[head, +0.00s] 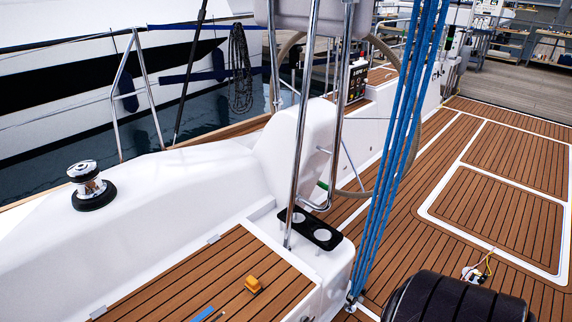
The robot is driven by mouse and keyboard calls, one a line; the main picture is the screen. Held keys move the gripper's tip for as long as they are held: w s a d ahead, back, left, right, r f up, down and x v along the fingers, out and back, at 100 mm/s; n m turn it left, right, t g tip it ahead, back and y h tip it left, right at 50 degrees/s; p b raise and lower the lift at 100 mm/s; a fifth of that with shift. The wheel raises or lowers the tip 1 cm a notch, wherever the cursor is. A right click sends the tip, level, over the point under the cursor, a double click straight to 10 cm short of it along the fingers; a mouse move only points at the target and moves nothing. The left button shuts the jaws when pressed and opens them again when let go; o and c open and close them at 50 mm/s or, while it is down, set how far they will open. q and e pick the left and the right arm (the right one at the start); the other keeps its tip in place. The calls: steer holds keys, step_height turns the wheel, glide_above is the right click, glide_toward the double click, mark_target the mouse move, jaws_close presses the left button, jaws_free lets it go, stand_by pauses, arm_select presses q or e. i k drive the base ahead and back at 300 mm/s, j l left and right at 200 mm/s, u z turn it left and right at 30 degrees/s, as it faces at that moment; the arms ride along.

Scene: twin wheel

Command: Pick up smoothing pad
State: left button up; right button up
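A small orange-yellow block (253,284), which looks like the smoothing pad, lies on the teak-slatted seat (180,282) at the bottom centre-left of the head view. A blue strip-like item (203,314) lies on the same seat, to the left of and nearer than the block, close to the picture's bottom edge.
A steel rail and black cup holder (311,229) stand right of the seat, with blue ropes (392,160) beyond. A chrome winch (88,184) sits on the white coaming at left. A black rounded object (455,298) fills the bottom right. Seat slats around the block are clear.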

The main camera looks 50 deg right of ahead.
mark_target(251, 284)
steer(key=z, duration=1.2)
